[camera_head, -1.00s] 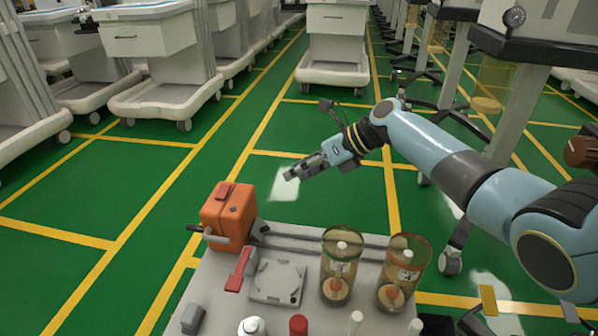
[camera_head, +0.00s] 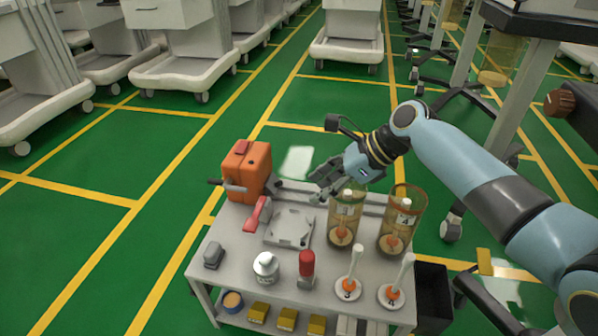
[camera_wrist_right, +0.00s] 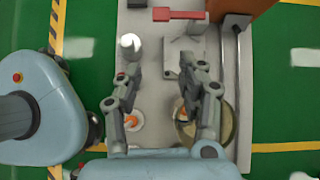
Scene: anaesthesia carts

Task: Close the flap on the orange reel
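My right gripper (camera_head: 320,188) is to the right of the reel, above the cart's back edge by the amber canisters. Its two fingers (camera_wrist_right: 160,78) are spread apart with nothing between them. My left gripper is out of view.
A rail runs along the back edge.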

